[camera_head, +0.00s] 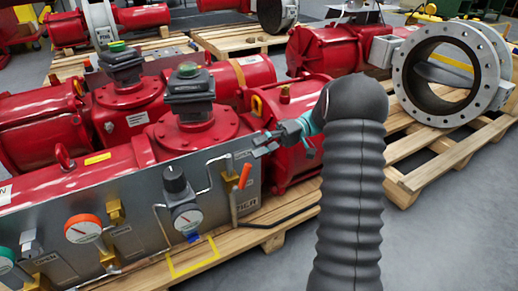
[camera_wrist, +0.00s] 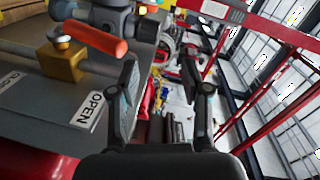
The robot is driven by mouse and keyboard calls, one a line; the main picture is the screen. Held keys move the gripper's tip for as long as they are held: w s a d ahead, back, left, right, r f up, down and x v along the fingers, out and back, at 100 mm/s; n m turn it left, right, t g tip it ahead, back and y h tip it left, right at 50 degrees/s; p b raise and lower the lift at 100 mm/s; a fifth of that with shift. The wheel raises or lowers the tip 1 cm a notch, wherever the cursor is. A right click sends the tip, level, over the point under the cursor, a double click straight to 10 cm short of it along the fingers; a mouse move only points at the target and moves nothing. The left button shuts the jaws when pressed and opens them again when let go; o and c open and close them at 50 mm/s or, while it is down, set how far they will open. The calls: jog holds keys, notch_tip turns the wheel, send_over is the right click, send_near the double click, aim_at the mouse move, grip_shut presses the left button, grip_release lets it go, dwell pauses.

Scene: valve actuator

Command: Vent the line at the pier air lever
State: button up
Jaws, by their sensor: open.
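The pier air lever (camera_head: 244,176) has an orange-red handle, tilted upward, at the right end of the grey panel beside the label reading "PIER" (camera_head: 246,204). In the wrist view an orange handle (camera_wrist: 95,37) at upper left, likely the same lever, sits by a brass valve body (camera_wrist: 62,62) and an "OPEN" label (camera_wrist: 88,108). My gripper (camera_head: 262,144) is above and slightly right of the lever in the head view. In the wrist view my gripper (camera_wrist: 160,62) has its fingers spread with nothing between them. The handle lies left of the fingers, apart from them.
The panel (camera_head: 140,226) also carries a black-knobbed regulator with a gauge (camera_head: 187,217), an orange-rimmed gauge (camera_head: 83,229) and brass fittings. Thin pipes stand out from it. Red actuators (camera_head: 200,132) rise behind. A flanged valve (camera_head: 480,100) stands on a pallet at right. Bare floor lies front right.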

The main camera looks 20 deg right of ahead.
jog(key=d+r+p, duration=0.3)
jog(key=r+p, duration=0.6)
jog(key=r, duration=0.1)
jog(key=shift+w, duration=0.4)
dwell(0.6)
jog(key=shift+d+f, duration=0.1)
